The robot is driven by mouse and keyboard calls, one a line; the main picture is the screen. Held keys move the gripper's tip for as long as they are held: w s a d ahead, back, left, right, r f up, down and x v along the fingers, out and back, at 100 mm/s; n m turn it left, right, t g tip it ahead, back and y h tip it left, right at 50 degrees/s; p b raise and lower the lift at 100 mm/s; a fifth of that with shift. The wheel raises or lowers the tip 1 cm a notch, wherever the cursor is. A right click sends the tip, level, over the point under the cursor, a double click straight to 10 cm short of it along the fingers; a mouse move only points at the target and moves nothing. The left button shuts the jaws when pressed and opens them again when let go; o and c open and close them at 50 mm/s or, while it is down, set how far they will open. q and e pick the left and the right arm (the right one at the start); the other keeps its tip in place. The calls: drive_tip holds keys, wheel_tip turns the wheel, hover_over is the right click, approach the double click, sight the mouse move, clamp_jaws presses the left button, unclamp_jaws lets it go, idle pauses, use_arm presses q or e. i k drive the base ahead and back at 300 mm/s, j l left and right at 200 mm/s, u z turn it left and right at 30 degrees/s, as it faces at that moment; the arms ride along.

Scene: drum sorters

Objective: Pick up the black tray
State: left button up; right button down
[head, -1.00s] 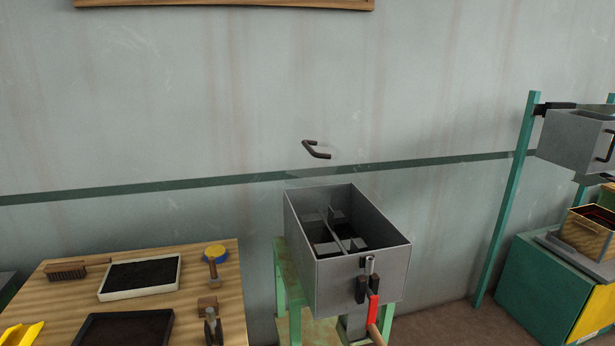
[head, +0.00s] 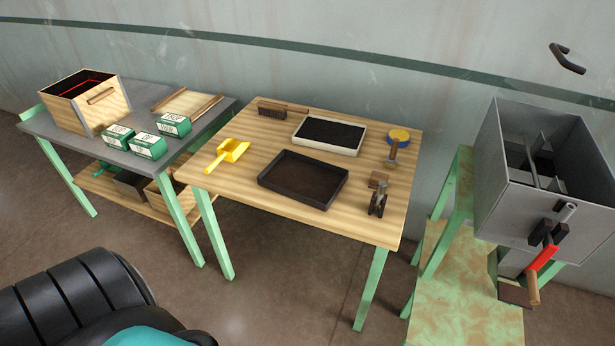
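The black tray (head: 330,199) lies flat on the wooden table (head: 243,185) near its front middle. It is a shallow rectangle with a dark rim and a dark brown inside. Nothing covers it. Neither of my grippers shows in the head view. A dark ribbed part of my own body is at the lower left, well short of the table.
On the table are a white-rimmed tray (head: 358,149), a yellow scoop (head: 229,154), a brush (head: 272,112), a yellow-blue round tin (head: 399,136) and a small metal tool (head: 378,199). A grey table (head: 65,130) stands left, a grey metal box (head: 488,195) right. Floor in front is open.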

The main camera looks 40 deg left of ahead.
sight(310, 182)
drive_tip(key=j+u, duration=0.1)
drive_tip(key=j, duration=2.45)
